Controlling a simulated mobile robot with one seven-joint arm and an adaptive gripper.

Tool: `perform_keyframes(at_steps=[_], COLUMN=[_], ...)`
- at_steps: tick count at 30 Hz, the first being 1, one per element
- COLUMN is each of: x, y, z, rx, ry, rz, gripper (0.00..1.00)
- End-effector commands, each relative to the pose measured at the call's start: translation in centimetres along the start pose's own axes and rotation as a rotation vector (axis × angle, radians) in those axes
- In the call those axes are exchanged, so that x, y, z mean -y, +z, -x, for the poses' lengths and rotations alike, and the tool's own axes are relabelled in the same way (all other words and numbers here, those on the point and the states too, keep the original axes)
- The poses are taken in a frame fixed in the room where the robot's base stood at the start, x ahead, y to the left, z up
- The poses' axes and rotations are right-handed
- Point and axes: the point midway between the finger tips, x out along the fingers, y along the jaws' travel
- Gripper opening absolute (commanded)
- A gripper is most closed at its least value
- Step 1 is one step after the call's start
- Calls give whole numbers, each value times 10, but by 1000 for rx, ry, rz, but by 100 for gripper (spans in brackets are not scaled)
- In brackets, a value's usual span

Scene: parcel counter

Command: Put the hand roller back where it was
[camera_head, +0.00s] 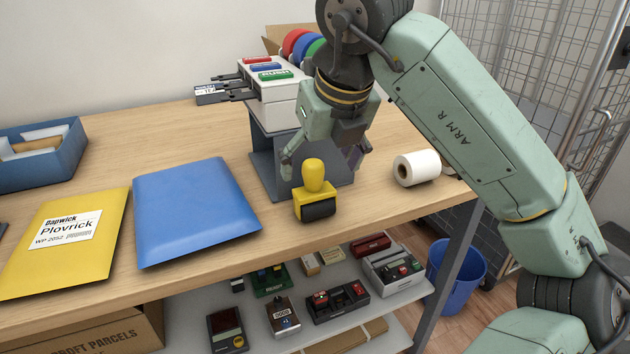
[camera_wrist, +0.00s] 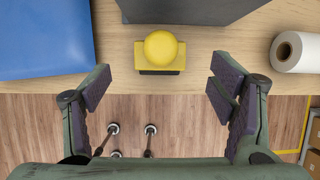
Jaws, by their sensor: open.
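The hand roller (camera_head: 314,191) has a yellow body with a round yellow knob on top and a dark roller at its base. It stands upright on the counter near its front edge, in front of a grey stand. In the wrist view the hand roller (camera_wrist: 160,52) shows from above, beyond the fingertips and between their lines. My gripper (camera_head: 323,160) is open and empty. In the head view its fingers appear above and behind the knob; I see no contact. In the wrist view the gripper (camera_wrist: 160,88) has its fingers spread wide on either side.
A blue envelope (camera_head: 195,212) lies left of the roller, with a yellow parcel (camera_head: 62,262) beyond it. A white paper roll (camera_head: 417,168) lies to the right. The counter's front edge is close.

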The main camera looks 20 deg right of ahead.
Motion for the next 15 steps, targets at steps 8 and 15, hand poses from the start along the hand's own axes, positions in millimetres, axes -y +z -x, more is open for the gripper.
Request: perform_keyframes(at_steps=[8, 15], x=[0, 0], y=[0, 0], z=[38, 43], rx=[1, 0], ry=[-1, 0], rz=[0, 1], gripper=[77, 77])
